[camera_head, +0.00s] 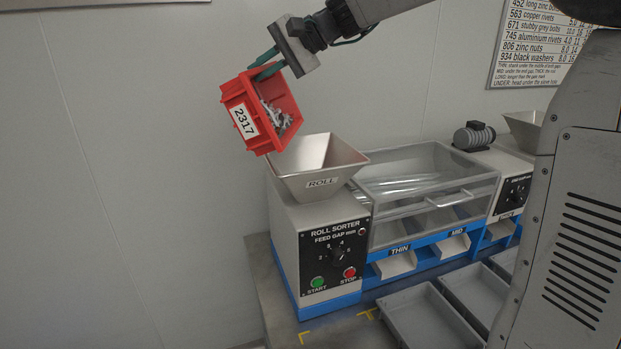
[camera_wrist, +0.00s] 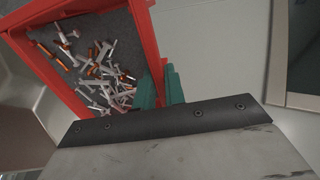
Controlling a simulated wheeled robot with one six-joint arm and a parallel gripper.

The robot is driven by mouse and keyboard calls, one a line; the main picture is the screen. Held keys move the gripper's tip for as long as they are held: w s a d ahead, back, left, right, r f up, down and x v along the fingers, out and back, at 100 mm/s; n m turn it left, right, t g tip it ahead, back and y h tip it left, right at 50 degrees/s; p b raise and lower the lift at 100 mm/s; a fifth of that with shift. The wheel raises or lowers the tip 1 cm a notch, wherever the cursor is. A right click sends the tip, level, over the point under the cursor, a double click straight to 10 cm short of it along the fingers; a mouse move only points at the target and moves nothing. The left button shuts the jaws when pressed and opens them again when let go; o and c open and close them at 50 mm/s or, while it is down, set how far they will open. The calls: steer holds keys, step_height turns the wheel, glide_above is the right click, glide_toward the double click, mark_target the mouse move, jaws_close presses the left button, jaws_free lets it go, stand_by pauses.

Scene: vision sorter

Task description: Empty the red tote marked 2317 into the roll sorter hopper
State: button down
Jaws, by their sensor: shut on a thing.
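The red tote (camera_head: 263,88), labelled 2317, is held in the air above and to the left of the roll sorter hopper (camera_head: 320,165), strongly tilted with its open side toward the right. My gripper (camera_head: 265,64) is shut on the tote's upper wall with its green fingers. In the wrist view the tote (camera_wrist: 145,38) holds many loose bolts or rivets (camera_wrist: 105,85), silvery and copper-coloured, gathered on its dark floor. The green fingers (camera_wrist: 165,88) grip its wall there. The hopper's inside shows no parts in the head view; its lower inside is hidden.
The roll sorter (camera_head: 325,240) has a dial, a green START and a red STOP button. A clear-covered section (camera_head: 425,185) with THIN and MID chutes stands right of it. Grey trays (camera_head: 430,315) lie in front. A second hopper (camera_head: 524,130) and a motor (camera_head: 474,136) stand at the right.

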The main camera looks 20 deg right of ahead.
steer(key=shift+s+d+y, duration=0.25)
steer(key=shift+d+y, duration=0.05)
steer(key=shift+d, duration=0.25)
steer(key=shift+s+d+f+t, duration=0.1)
steer(key=shift+s+d+t, duration=0.05)
steer(key=shift+d+t, duration=0.15)
steer(key=shift+s+d+t+y, duration=0.3)
steer(key=shift+s+d+y, duration=0.2)
steer(key=shift+d, duration=0.2)
steer(key=shift+r, duration=0.2)
steer(key=shift+s+d+r+y, duration=0.2)
steer(key=shift+s+d+y, duration=0.25)
steer(key=shift+d, duration=0.35)
steer(key=shift+s+d+r+t+y+b, duration=0.1)
steer(key=shift+s+d+t+y+b, duration=0.2)
steer(key=shift+d+t+y, duration=0.3)
steer(key=shift+s+d+t+y+b, duration=0.25)
steer(key=shift+s+d+y+b, duration=0.2)
steer(key=shift+d+b, duration=0.35)
steer(key=shift+s+d+t+y+b, duration=0.25)
steer(key=shift+s+d+y+b, duration=0.15)
steer(key=shift+d+b, duration=0.35)
stand_by(0.8)
steer(key=shift+s+d+y+b, duration=0.35)
steer(key=shift+y+b, duration=0.15)
steer(key=shift+b, duration=0.85)
